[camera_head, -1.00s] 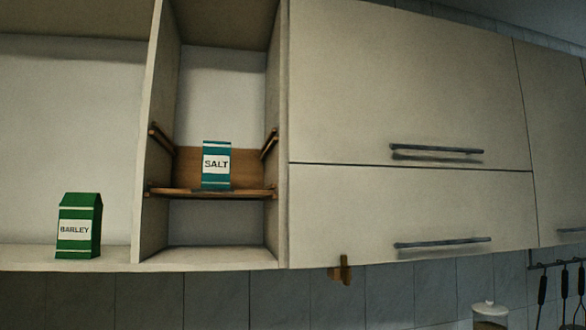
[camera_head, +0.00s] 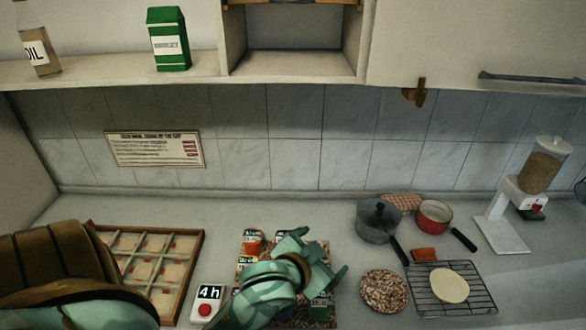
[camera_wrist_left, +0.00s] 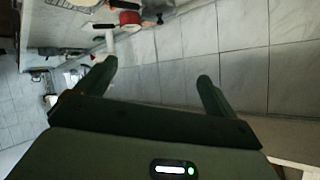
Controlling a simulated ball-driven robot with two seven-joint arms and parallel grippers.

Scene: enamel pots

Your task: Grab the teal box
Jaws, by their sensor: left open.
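The teal salt box does not show in either view now. The wooden shelf (camera_head: 292,2) in the open cabinet niche shows only its underside at the top edge of the head view. My left gripper (camera_head: 318,256) is open and empty over the middle of the counter, below the cabinets. In the left wrist view its two fingers (camera_wrist_left: 156,72) stand apart with only tiled wall between them. My right gripper is not in view.
A green barley carton (camera_head: 169,40) and an oil bottle (camera_head: 37,42) stand on the cabinet's left ledge. The counter holds a wooden tray (camera_head: 190,262), a timer (camera_head: 207,304), a grey pot (camera_head: 379,222), a red pan (camera_head: 434,215), a cooling rack (camera_head: 478,290) and a dispenser (camera_head: 510,215).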

